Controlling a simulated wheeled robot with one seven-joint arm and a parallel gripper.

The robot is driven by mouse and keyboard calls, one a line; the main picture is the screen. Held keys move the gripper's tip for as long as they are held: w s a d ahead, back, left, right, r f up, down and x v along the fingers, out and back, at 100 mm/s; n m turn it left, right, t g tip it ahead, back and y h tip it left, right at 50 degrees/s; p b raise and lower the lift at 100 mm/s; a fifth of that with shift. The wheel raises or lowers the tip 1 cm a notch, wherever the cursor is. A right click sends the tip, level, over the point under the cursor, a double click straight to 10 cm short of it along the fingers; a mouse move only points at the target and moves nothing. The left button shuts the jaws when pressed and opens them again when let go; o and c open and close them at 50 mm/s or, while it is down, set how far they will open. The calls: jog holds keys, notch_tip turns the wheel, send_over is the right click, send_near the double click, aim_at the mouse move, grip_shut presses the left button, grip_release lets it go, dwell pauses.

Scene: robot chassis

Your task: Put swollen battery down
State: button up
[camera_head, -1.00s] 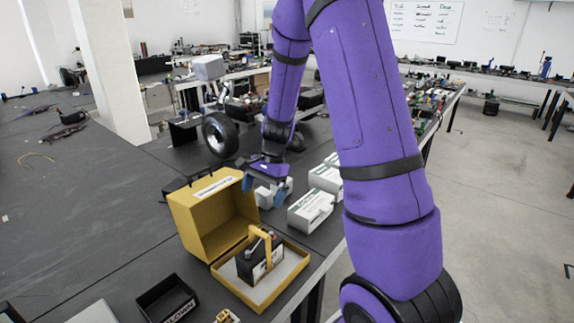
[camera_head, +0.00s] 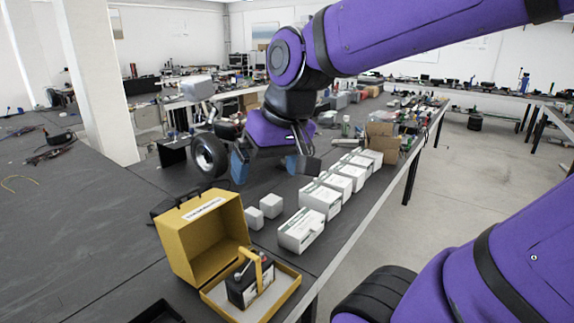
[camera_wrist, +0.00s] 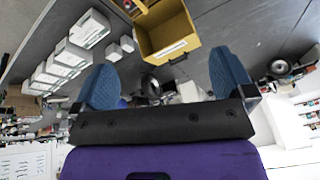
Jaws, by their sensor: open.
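A black battery (camera_head: 245,287) with a yellow strap sits upright in the shallow yellow tray half (camera_head: 291,294) of an open yellow case (camera_head: 190,258). I cannot tell whether its sides are swollen. The case lid stands upright behind it. My gripper (camera_head: 273,172) is open and empty, with blue fingers spread, above the bench beyond the case and apart from the battery. In the wrist view, the case (camera_wrist: 150,48) shows beyond the open fingers of my gripper (camera_wrist: 165,78), and the battery is at the top edge, partly cut off.
Two small white cubes (camera_head: 271,206) and a row of white boxes (camera_head: 302,230) stand on the dark bench right of the case. A black wheel (camera_head: 209,155) stands behind the case. A black bin is cut off at the bottom edge. The left bench is largely clear.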

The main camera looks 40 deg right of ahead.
jog(key=s, duration=0.1)
jog(key=s+r+n+t, duration=0.1)
jog(key=s, duration=0.1)
jog(key=s+n, duration=0.1)
jog(key=shift+s+a+r+h, duration=0.1)
jog(key=shift+s+r+h, duration=0.2)
jog(key=shift+s+h, duration=0.1)
jog(key=shift+c, duration=0.5)
dwell(0.5)
